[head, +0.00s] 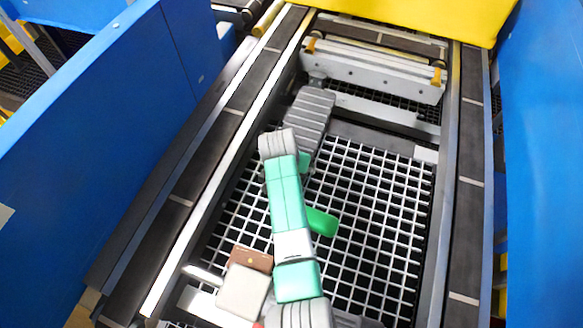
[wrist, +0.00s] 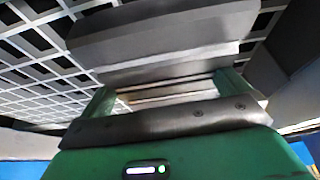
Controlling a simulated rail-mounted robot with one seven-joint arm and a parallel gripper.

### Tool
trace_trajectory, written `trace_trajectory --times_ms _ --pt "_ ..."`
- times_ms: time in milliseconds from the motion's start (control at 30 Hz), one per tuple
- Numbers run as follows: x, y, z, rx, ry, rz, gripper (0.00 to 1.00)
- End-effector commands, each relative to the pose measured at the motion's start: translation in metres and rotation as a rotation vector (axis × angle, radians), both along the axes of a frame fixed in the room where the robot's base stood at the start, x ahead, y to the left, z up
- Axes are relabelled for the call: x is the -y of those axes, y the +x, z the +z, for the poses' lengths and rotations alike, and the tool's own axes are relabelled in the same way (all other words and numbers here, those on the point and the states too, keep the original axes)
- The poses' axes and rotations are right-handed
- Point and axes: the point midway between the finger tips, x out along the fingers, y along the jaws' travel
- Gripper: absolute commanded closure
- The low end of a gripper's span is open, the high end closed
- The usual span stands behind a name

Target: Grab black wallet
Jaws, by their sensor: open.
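I cannot pick out a black wallet in either view; it may be hidden under my arm or out of frame. In the wrist view, my gripper (wrist: 168,92) is open, with a dark near jaw plate and a wide grey far plate. Pale strips show in the gap between them, and I see nothing clearly held. In the head view my teal, white and grey arm reaches over the tray, and the jaws cannot be made out. A brown flat item (head: 251,258) lies at the tray's lower left, partly beside my arm.
The grid-floored tray (head: 385,215) is mostly bare on its right side. A pale grey, box-like thing (head: 243,292) adjoins the brown item. Conveyor rails run along both sides, with blue walls (head: 85,150) beyond. A yellow panel (head: 420,18) crosses the far end.

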Motion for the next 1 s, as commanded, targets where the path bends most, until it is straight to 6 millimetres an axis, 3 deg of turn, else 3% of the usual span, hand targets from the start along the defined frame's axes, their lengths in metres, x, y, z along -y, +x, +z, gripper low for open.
trace_trajectory --times_ms 100,233,467,567,800,1000 --pt "0.000 0.000 0.001 0.000 0.000 0.000 0.04" --pt "0.000 0.000 0.001 0.000 0.000 0.000 0.29" --pt "0.000 0.000 0.003 0.001 0.001 0.000 0.29" --pt "0.000 0.001 0.018 0.004 0.001 0.000 0.29" --pt "-0.001 0.001 0.077 0.003 0.002 0.001 0.29" --pt "-0.001 0.000 0.100 0.001 0.001 0.000 0.29"
